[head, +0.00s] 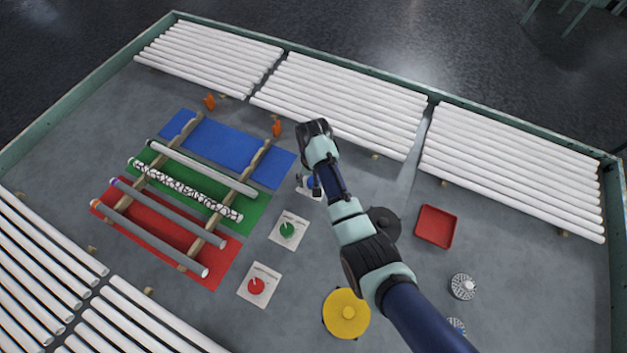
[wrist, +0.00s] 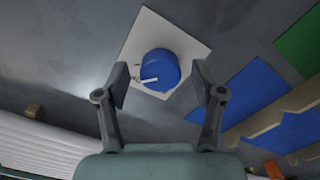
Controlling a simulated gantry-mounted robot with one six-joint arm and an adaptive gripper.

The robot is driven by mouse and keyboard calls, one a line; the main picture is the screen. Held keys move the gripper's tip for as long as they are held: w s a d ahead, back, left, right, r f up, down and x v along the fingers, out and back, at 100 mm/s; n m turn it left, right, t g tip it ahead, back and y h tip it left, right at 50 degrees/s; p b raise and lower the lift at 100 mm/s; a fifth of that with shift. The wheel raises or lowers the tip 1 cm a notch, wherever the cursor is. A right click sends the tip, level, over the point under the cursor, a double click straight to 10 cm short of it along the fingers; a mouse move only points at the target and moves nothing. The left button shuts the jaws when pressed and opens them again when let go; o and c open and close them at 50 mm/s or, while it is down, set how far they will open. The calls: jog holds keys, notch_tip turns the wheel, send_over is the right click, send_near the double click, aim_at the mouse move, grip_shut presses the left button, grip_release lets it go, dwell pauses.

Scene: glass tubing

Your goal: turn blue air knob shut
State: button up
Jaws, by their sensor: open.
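The blue air knob (wrist: 159,70) is a round blue dial with a white pointer on a white square plate (wrist: 190,44). In the wrist view it lies ahead of my gripper (wrist: 160,84), roughly centred between the two open fingers. I cannot tell whether the fingers touch it. In the head view my gripper (head: 314,128) is above the bench, and my arm hides most of the blue knob; a bit of blue (head: 308,182) and part of its plate show beside the arm.
A green knob (head: 287,229) and a red knob (head: 256,286) sit on white plates nearby. A rack with several tubes (head: 180,190) stands over blue, green and red mats at left. A red tray (head: 436,226) and a yellow disc (head: 346,313) lie right. White tubes (head: 340,100) line the back.

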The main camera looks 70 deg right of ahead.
jog(key=c, duration=1.1)
jog(key=shift+c, duration=0.2)
jog(key=shift+r+n+p, duration=0.1)
jog(key=shift+n+p, duration=0.3)
jog(key=shift+p, duration=0.1)
jog(key=n+p, duration=0.2)
jog(key=shift+r+n+p, duration=0.15)
jog(key=shift+n+p, duration=0.15)
jog(key=shift+n, duration=0.1)
jog(key=n+p, duration=0.3)
jog(key=n, duration=0.2)
jog(key=n+p, duration=0.1)
jog(key=n, duration=0.3)
jog(key=shift+n, duration=0.4)
jog(key=shift+d+f+n+p, duration=0.1)
jog(key=shift+f+n+p, duration=0.1)
jog(key=shift+n, duration=0.95)
jog(key=shift+f+n+p, duration=0.1)
jog(key=shift+n+p, duration=0.1)
jog(key=shift+n, duration=0.95)
